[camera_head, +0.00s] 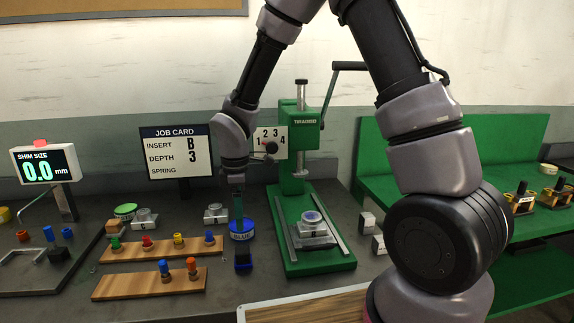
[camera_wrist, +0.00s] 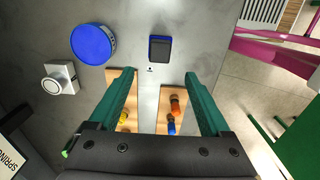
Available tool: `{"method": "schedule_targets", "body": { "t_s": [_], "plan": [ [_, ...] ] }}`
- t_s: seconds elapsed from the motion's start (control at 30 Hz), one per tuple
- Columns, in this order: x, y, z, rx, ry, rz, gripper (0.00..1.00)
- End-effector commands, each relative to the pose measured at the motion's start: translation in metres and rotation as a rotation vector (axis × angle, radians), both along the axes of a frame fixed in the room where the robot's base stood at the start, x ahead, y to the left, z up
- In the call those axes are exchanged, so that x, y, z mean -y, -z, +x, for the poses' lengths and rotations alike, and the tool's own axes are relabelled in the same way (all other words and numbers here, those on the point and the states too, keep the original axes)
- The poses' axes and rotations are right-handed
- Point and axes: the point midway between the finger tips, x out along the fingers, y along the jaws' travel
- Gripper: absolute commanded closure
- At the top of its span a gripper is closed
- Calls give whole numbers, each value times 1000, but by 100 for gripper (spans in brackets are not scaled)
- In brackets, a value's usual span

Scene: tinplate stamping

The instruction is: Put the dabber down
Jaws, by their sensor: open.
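A small dark block with a blue edge (camera_head: 243,259) stands on the grey bench in front of a round blue tin (camera_head: 241,231) marked BLUE. It looks like the dabber, though I cannot tell whether it is the dabber or its stand. The block (camera_wrist: 160,50) and the tin (camera_wrist: 92,44) also show in the wrist view, the block just beyond my fingertips. My gripper (camera_head: 238,212) points down above the tin's area in the head view.
Two wooden racks (camera_head: 127,253) with coloured pegs lie at left. A green press (camera_head: 322,262) stands at right, holding a round piece. A job card (camera_head: 175,152) reads B, depth 3. A shim display (camera_head: 46,165) reads 0.0 mm. Bare bench lies around the block.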

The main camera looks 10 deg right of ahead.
Motion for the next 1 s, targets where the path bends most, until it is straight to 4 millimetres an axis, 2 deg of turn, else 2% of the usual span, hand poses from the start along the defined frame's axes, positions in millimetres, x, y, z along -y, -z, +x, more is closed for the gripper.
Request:
{"method": "schedule_targets", "body": {
  "t_s": [0.07,0.17,0.3,0.47,0.6,0.7,0.83,1.0],
  "plan": [
    [5,-8,3,12,31,4,18],
    [22,-35,10,48,141,15,18],
    [65,-96,14,121,418,58,18],
    [118,-164,1,198,781,148,18],
    [158,-213,-24,245,1089,258,18],
    [183,-243,-47,266,1299,356,18],
    [207,-271,-79,274,1539,494,18],
    [223,-291,-110,261,1743,638,18]
  ]
}}
